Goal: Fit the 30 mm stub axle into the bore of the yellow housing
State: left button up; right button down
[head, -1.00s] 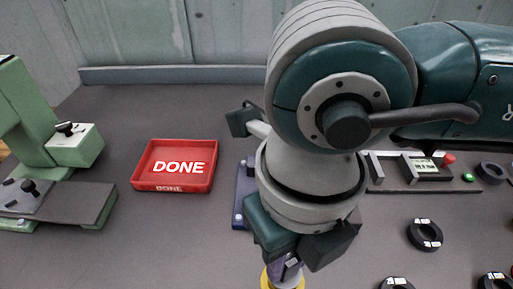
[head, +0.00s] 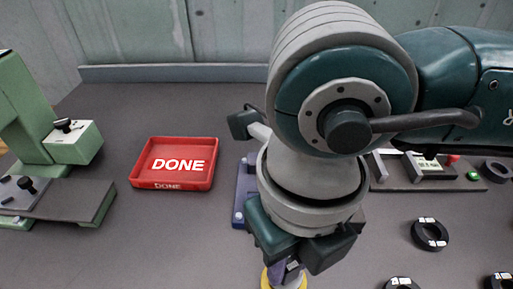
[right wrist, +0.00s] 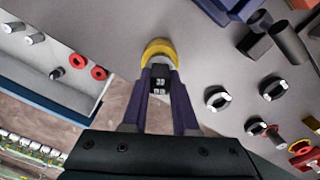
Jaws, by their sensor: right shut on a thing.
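The yellow housing (right wrist: 159,47) shows as a yellow ring just beyond my fingertips in the right wrist view. In the head view only part of the housing (head: 301,282) shows, at the bottom edge. My right gripper (right wrist: 160,74) points at it with its purple fingers shut on the stub axle (right wrist: 160,84), a dark piece with a white "30" label. The axle lines up with the housing in the right wrist view. Whether its end is inside the bore is hidden. My left gripper is in neither view.
A red DONE tray (head: 178,181) lies left of my right arm, and a green press (head: 52,145) stands at far left. Several dark rings (head: 429,235) lie at the right. A gauge station (head: 425,172) and a blue fixture (head: 241,190) stand partly behind the arm.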

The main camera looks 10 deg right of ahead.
aim_at(289, 261)
jog(key=shift+f+b, duration=0.75)
jog(key=shift+f, duration=0.15)
jog(key=c, duration=0.6)
grip_release()
notch_tip(289, 261, up, 10)
jog(key=shift+r, duration=0.1)
